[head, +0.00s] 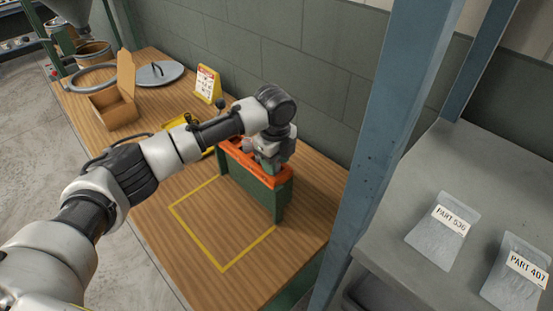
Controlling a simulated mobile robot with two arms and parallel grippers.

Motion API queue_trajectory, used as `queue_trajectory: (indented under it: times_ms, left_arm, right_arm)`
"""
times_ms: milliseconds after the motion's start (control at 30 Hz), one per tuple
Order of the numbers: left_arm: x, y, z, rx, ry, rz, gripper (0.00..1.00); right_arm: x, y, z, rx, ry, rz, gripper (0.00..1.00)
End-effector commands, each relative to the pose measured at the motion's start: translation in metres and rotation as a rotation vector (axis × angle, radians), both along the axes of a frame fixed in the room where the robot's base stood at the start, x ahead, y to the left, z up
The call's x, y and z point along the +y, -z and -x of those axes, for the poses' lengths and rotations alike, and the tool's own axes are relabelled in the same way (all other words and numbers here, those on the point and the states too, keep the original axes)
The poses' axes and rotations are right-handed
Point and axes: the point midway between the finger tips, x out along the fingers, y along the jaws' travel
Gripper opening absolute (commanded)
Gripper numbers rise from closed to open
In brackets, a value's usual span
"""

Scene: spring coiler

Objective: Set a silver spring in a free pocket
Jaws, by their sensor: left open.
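My left gripper (270,163) points down at the orange top (275,180) of a green holder (258,199) on the wooden table. It is open, and its fingertips are low over or at the orange top; I cannot tell if they touch it. A small greyish piece (248,145) shows beside the gripper at the holder's top; I cannot tell whether it is a silver spring. The pockets are mostly hidden by my gripper and forearm. My right gripper is out of view.
A yellow outline (195,237) marks clear table (165,270) in front of the holder. A yellow tray (208,149) is partly hidden behind my arm. A cardboard box (115,104), round lid (158,73) and yellow sign (207,84) stand farther back. A blue post (385,130) rises at right.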

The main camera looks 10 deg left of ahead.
Motion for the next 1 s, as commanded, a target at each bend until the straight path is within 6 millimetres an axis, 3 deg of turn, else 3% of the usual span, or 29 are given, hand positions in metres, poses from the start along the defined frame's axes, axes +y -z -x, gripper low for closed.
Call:
queue_trajectory:
  times_ms: [33,467,800,1000]
  left_arm:
    - [0.002,0.012,0.007,0.030,0.004,-0.014,0.58]
    - [0.002,0.005,0.006,0.028,0.004,-0.013,0.58]
    - [-0.001,-0.065,0.000,0.008,0.002,-0.004,0.58]
    - [-0.002,-0.096,-0.001,0.005,0.001,-0.004,0.58]
  right_arm:
    - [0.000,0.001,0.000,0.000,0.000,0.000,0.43]
    - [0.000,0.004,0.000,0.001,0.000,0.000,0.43]
    - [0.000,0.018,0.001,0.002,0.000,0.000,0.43]
    - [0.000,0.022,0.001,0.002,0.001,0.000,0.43]
